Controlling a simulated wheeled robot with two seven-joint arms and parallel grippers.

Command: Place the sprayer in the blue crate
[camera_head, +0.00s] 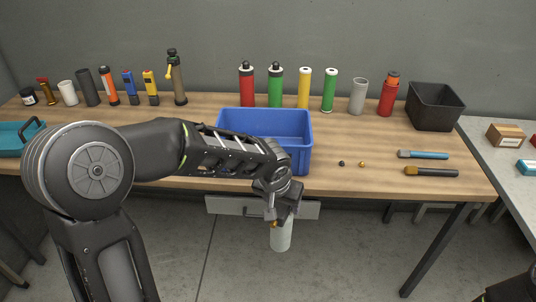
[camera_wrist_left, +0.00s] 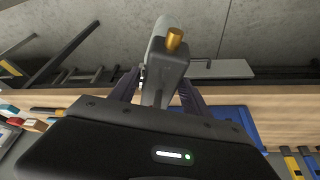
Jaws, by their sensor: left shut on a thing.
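The sprayer, a pale grey-white bottle (camera_head: 282,237) with a small orange-gold nozzle, hangs from my left gripper (camera_head: 279,203). It is in front of the table edge, below table height. The left wrist view shows its grey head and gold nozzle (camera_wrist_left: 175,38) between the fingers of the left gripper (camera_wrist_left: 158,92), which is shut on it. The blue crate (camera_head: 305,146) stands on the table near its front edge, above and behind the gripper. Its inside looks empty where visible; my left arm covers its lower left front. My right gripper is not in view.
Bottles and tools line the table's back (camera_head: 213,102), with a black bin (camera_head: 434,106) at right. Two small balls and two handled tools lie right of the crate. A teal container (camera_head: 12,138) is at far left. A drawer front (camera_head: 232,205) is under the table edge.

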